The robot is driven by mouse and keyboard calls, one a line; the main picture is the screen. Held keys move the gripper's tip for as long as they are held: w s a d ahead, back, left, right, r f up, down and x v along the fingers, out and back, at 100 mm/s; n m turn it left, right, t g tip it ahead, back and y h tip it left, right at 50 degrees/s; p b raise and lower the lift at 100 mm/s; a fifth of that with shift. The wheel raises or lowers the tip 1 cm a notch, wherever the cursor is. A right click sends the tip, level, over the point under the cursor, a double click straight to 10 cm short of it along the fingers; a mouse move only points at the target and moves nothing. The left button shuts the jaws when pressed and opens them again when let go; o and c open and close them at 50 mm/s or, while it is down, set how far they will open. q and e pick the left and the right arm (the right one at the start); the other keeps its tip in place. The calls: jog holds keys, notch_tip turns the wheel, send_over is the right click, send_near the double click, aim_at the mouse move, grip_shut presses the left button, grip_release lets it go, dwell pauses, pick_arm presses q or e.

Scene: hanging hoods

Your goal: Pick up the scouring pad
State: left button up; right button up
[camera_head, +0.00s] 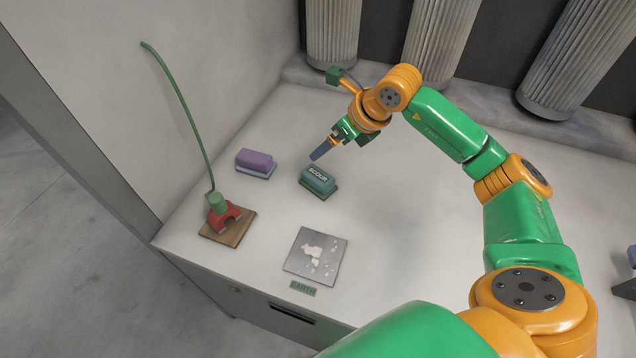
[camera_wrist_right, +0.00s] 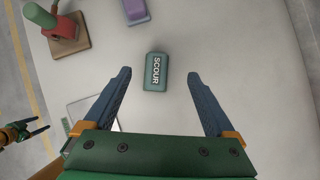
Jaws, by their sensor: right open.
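The scouring pad (camera_head: 318,181) is a teal block lettered SCOUR, lying on the pale bench top right of a purple block. In the right wrist view the scouring pad (camera_wrist_right: 156,72) lies ahead, between the two dark fingers in the picture, with nothing gripping it. My right gripper (camera_head: 328,147) is open and empty, close behind and above the pad in the head view. In the wrist view the right gripper (camera_wrist_right: 158,80) has its fingers wide apart. My left gripper (camera_wrist_right: 33,127) shows small at the left edge there, its fingers apart and empty.
A purple block (camera_head: 254,160) lies left of the pad. A red clamp-like object (camera_head: 222,212) with a green cable stands on a wooden board. A grey plate (camera_head: 316,256) with white bits lies in front, by an EARTH label (camera_head: 303,288). Ribbed ducts (camera_head: 332,30) hang behind.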

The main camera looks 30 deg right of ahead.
jog(key=b, duration=0.6)
send_over(318, 174)
jog(key=s+d, duration=0.2)
jog(key=s, duration=0.1)
jog(key=f, duration=0.7)
jog(key=shift+a+f, duration=0.2)
jog(key=shift+w+a+f, duration=0.15)
jog(key=shift+a+f, duration=0.05)
jog(key=shift+f, duration=0.15)
jog(key=p+x, duration=0.1)
jog(key=x, duration=0.5)
jog(key=shift+a+f+p, duration=0.1)
jog(key=shift+f+p, duration=0.05)
jog(key=shift+p, duration=0.15)
jog(key=shift+s, duration=0.25)
jog(key=c, duration=1.4)
jog(key=shift+r, duration=0.4)
jog(key=r, duration=0.1)
jog(key=r+b, duration=0.1)
jog(key=r, duration=0.1)
jog(key=shift+s+a+r, duration=0.1)
jog(key=shift+s+a, duration=0.05)
jog(key=shift+a, duration=0.05)
jog(key=s+a+r+b, duration=0.2)
jog(key=s+a+r, duration=0.6)
jog(key=s+r, duration=0.1)
jog(key=shift+s, duration=0.9)
